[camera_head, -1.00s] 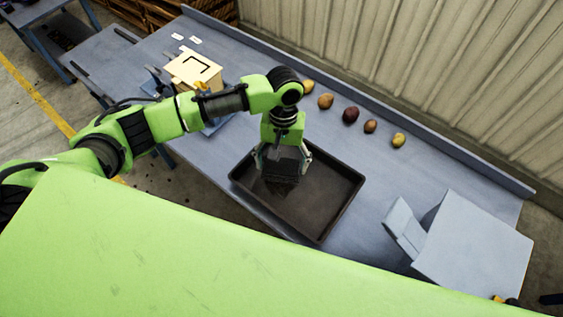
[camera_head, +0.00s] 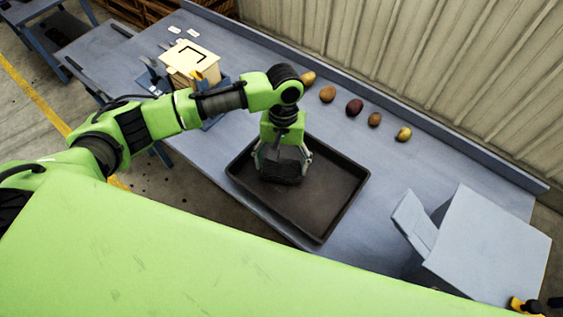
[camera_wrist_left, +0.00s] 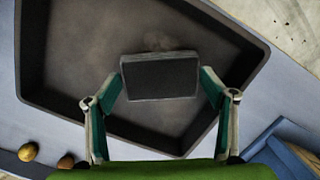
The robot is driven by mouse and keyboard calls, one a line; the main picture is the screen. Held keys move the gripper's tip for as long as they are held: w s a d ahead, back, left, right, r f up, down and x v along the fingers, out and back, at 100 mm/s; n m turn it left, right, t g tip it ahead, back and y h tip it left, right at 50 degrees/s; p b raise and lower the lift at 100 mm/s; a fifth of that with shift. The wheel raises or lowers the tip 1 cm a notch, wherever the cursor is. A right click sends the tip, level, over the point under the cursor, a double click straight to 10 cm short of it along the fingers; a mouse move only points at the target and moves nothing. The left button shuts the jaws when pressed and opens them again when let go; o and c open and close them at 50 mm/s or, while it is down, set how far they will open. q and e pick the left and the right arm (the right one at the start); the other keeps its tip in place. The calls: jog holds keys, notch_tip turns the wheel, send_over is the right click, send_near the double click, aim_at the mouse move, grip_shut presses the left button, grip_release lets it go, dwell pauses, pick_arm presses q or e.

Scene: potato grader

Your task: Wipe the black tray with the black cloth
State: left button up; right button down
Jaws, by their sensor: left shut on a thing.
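The black tray (camera_head: 325,205) lies on the blue-grey table, a shallow rectangle with raised rims. My left gripper (camera_head: 281,164) points down inside its far-left part. It is shut on the black cloth (camera_head: 284,171), which looks like a dark, flat block. In the left wrist view the cloth (camera_wrist_left: 160,76) sits between the two fingertips, over the tray floor (camera_wrist_left: 85,60). A faint pale smudge shows on the floor beside the cloth. I cannot tell whether the cloth presses on the floor. My right gripper is not in view.
Several potatoes (camera_head: 354,107) lie in a row along the table's back ledge. A cream box (camera_head: 191,65) stands behind my left arm. A grey-blue box with an angled flap (camera_head: 484,245) stands at the right. A corrugated wall (camera_head: 420,70) rises behind.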

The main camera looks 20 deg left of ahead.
pick_arm(q)
jog(key=shift+f, duration=1)
